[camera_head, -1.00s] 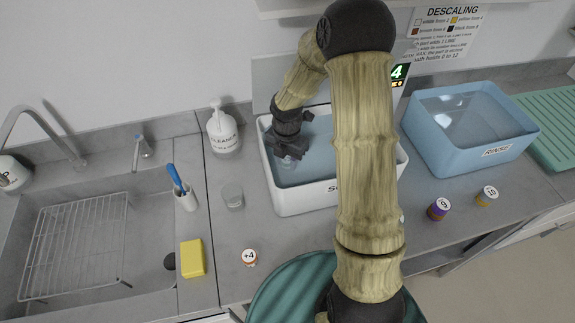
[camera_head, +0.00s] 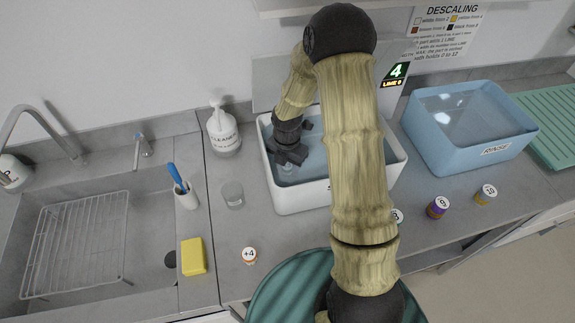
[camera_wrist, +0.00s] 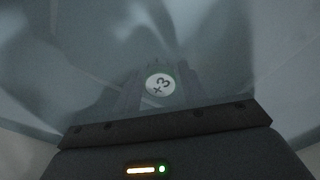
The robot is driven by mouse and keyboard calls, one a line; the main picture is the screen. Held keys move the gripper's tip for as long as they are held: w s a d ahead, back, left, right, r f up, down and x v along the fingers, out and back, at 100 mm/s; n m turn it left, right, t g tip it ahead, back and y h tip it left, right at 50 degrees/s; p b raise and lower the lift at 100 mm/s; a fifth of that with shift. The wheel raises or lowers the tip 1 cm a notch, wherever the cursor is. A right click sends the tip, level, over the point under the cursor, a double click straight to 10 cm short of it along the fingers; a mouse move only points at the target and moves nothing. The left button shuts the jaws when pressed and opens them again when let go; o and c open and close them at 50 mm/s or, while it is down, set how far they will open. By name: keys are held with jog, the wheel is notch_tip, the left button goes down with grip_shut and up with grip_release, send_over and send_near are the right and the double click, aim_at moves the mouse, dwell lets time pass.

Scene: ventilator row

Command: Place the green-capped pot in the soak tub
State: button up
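My gripper (camera_head: 288,164) is inside the white-walled soak tub (camera_head: 301,199), at its left end, pointing down at the blue water. In the wrist view a pot with a round white "+3" top and a faint greenish rim (camera_wrist: 160,85) sits between the dark fingers of my gripper (camera_wrist: 160,92), which appear closed on its sides. In the head view the pot is mostly hidden, only a pale blurred shape under the fingers. Whether it touches the tub floor is unclear.
A "+4" pot (camera_head: 249,255), purple-banded pot (camera_head: 438,207) and yellow-banded pot (camera_head: 487,194) stand on the counter; another is partly behind my arm (camera_head: 397,215). A glass (camera_head: 233,195) and cleaner bottle (camera_head: 223,132) stand left of the tub, the blue rinse tub (camera_head: 470,130) right.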

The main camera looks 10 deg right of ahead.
aim_at(287, 166)
jog(key=shift+o, duration=0.6)
jog(key=shift+r, duration=3.9)
jog(key=shift+s+r, duration=0.1)
jog(key=s+r+m+t, duration=0.1)
jog(key=s+r+m, duration=0.2)
jog(key=m, duration=0.6)
jog(key=s+r+m, duration=0.3)
jog(key=s+m, duration=0.4)
jog(key=m, duration=0.2)
jog(key=s+d+r+m+t, duration=0.1)
jog(key=s+r+m, duration=0.1)
jog(key=s+m, duration=0.3)
jog(key=m, duration=0.4)
jog(key=shift+r+t, duration=0.3)
jog(key=shift+r, duration=0.1)
